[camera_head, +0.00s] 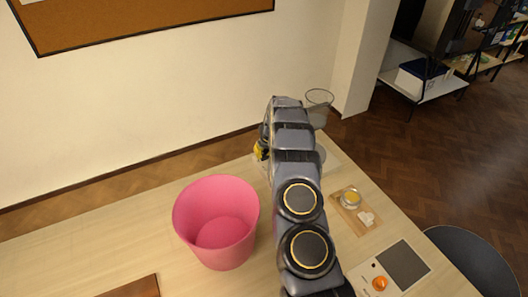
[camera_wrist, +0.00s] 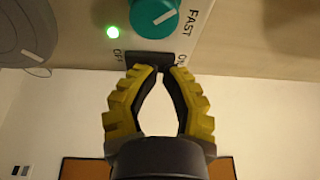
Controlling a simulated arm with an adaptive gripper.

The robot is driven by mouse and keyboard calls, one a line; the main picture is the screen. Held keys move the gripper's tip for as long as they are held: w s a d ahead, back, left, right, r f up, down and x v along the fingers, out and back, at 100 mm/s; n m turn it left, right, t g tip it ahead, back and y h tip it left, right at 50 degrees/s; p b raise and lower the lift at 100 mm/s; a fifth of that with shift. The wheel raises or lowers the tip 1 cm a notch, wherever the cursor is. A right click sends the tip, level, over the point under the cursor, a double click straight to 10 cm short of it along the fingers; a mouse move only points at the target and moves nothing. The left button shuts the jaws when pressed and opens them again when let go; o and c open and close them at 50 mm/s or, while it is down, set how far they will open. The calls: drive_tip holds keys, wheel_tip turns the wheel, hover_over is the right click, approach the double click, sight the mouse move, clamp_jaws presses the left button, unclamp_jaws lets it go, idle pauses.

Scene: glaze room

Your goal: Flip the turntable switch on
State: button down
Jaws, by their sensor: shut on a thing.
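In the wrist view the turntable's pale control panel (camera_wrist: 200,38) fills the top. It carries a teal knob (camera_wrist: 154,14), the word FAST, and a small green light (camera_wrist: 112,31) that is lit. The black switch (camera_wrist: 150,58) sits between the OFF and ON labels. Part of a grey round disc (camera_wrist: 24,28) shows at the left. My gripper (camera_wrist: 155,70) has yellow-and-black fingers with tips close together on the switch; they partly cover it, and its tilt is unclear. In the head view my arm hides the switch, and only a yellow bit of the gripper (camera_head: 261,151) shows.
A pink bucket (camera_head: 216,215) stands on the table left of my arm. A wooden board (camera_head: 352,212) with a small yellow-filled jar (camera_head: 351,197) lies to the right. A device with an orange knob (camera_head: 380,283) is at the front right. A clear vessel (camera_head: 319,100) shows behind my arm.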

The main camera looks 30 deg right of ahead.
drive_tip(key=shift+s+a+f, duration=0.2)
drive_tip(key=shift+a+f, duration=0.05)
drive_tip(key=shift+f, duration=0.15)
drive_tip(key=shift+s+d, duration=0.1)
drive_tip(key=shift+d, duration=0.9)
drive_tip(key=shift+r, duration=0.15)
wheel_tip(320, 180, up, 6)
drive_tip(key=shift+f, duration=0.2)
drive_tip(key=v, duration=0.8)
drive_tip(key=shift+a+r, duration=0.35)
drive_tip(key=shift+r, duration=0.05)
